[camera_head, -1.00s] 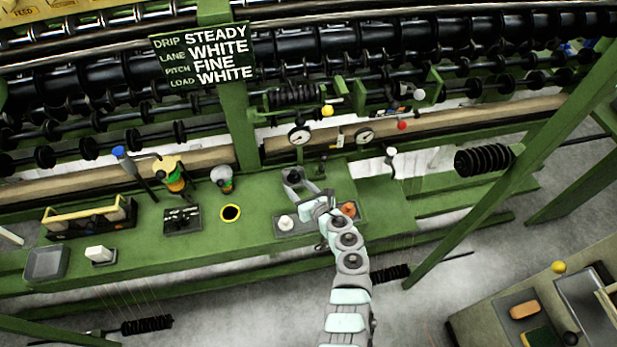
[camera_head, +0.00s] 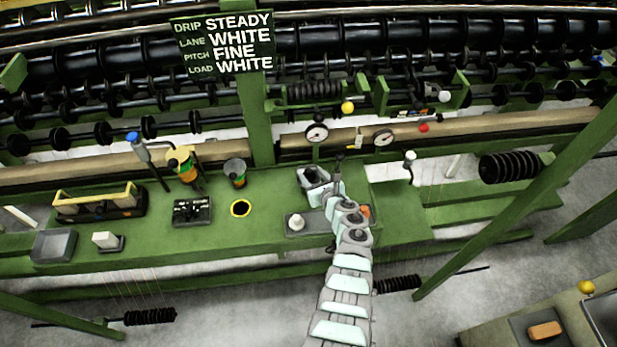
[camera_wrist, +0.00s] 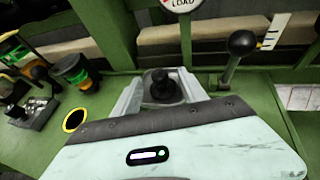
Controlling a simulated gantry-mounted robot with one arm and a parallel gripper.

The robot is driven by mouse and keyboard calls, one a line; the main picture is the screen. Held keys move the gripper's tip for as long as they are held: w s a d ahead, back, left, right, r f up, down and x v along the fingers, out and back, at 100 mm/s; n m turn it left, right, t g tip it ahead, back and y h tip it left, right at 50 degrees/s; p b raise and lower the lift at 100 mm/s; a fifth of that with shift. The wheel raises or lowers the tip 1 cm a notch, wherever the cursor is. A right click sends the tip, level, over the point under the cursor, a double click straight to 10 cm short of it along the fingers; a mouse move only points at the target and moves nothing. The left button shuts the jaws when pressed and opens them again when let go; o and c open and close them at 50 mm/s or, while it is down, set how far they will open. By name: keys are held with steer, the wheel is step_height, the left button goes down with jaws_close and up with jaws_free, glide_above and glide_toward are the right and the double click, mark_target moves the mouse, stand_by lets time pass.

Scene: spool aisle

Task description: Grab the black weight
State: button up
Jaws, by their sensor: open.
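The black weight (camera_wrist: 162,86) has a round knob on top of a wider dark body. In the wrist view it stands upright between the two grey fingers of my gripper (camera_wrist: 160,94), which is open. The gripper's pale housing hides the near part of the scene. I cannot tell whether either finger touches the weight. In the head view my gripper (camera_head: 316,180) is over the back of the green bench (camera_head: 210,240), and the dark weight (camera_head: 310,174) shows small between the fingers.
A black-knobbed lever (camera_wrist: 242,45) stands close behind to the right of the gripper. A yellow-rimmed hole (camera_head: 240,208) and a dark cup (camera_head: 235,172) are to the left. A grey plate with a white knob (camera_head: 296,222) lies in front. Gauges (camera_head: 317,133) hang behind.

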mark_target(309, 172)
steer(key=b+x, duration=0.2)
steer(key=shift+w+a+f, duration=0.1)
steer(key=shift+w+f, duration=0.1)
steer(key=shift+w+a+f+b, duration=0.15)
steer(key=shift+w+a+b, duration=0.2)
steer(key=shift+w+b, duration=0.35)
steer(key=shift+s, duration=0.1)
jaws_close()
